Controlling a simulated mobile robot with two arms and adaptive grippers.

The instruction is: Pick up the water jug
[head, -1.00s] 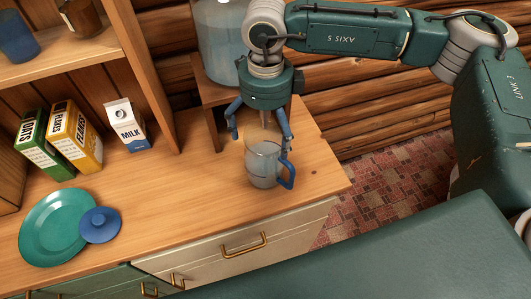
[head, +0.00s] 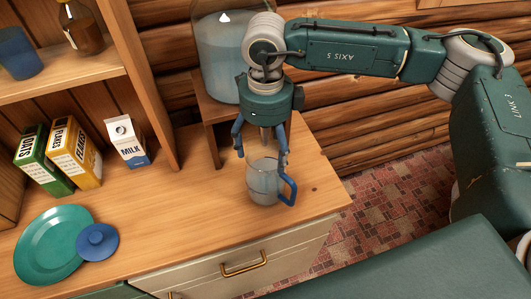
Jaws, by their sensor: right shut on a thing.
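The water jug (head: 263,186) is a clear jug with a blue handle on its right side, standing upright on the wooden counter near its right end. My right gripper (head: 262,157) points down over the jug from above, with its blue fingers at the rim. It is shut on the jug; the right finger overlaps the rim near the handle. The exact contact of the left finger is hard to see. The jug's base appears to rest on the counter. My left gripper is not in view.
A large clear container (head: 217,60) stands on a small wooden stand behind the gripper. Milk (head: 130,144) and two cereal boxes (head: 75,158) stand to the left. A green plate (head: 40,250) and a blue lid (head: 97,242) lie at the front left. The counter between is clear.

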